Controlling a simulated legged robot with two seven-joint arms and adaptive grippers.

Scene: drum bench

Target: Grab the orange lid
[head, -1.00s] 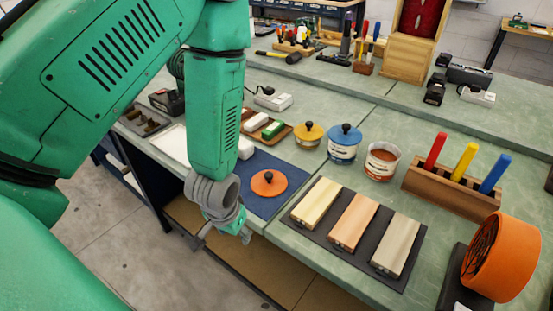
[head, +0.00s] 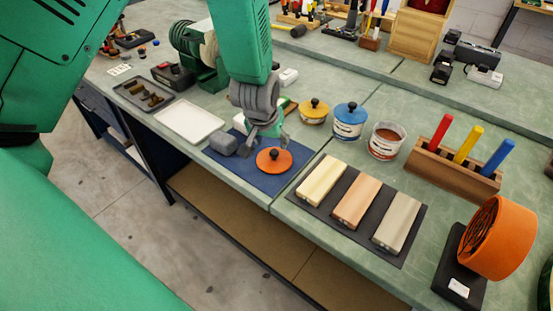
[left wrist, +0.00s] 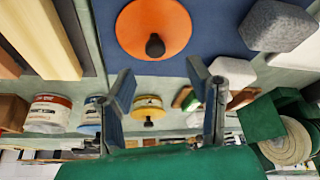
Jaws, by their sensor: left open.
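The orange lid (head: 274,161) is a flat disc with a black knob, lying on the blue mat (head: 247,176) near the bench's front edge. It also shows at the top of the left wrist view (left wrist: 153,29), with its knob towards the fingers. My left gripper (head: 268,138) is open and empty, just behind and above the lid in the head view. Its two fingers also show in the left wrist view (left wrist: 165,100), apart from the lid. My right gripper is not in view.
A grey block (head: 223,143) lies left of the lid. Yellow-lidded (head: 314,111) and blue-lidded (head: 349,121) tins and an open tin (head: 385,142) stand behind to the right. A board with wood blocks (head: 357,204) lies right. A white tray (head: 189,121) lies left.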

